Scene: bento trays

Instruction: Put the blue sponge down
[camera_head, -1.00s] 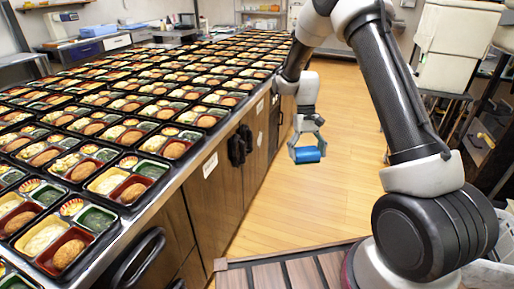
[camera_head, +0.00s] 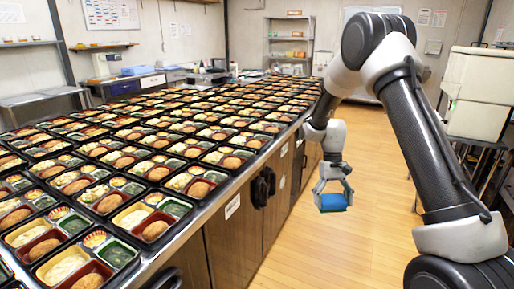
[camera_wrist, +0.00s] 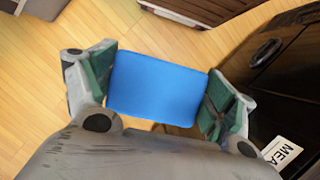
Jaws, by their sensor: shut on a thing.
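The blue sponge (camera_head: 333,202) hangs in my gripper (camera_head: 333,190), over the wooden floor and to the right of the long counter. In the wrist view the sponge (camera_wrist: 158,86) is a blue block with rounded edges. The two green-padded fingers of my gripper (camera_wrist: 160,92) press on its left and right ends. My gripper is shut on it. In the head view the sponge is below the level of the counter top, clear of the cabinet doors.
The counter holds rows of bento trays (camera_head: 152,224) packed closely, with little bare top. Cabinet doors with dark handles (camera_head: 262,188) face the floor (camera_head: 300,255), which is open around the sponge. A white cabinet (camera_head: 478,95) stands at right; shelves (camera_head: 289,45) stand at the back.

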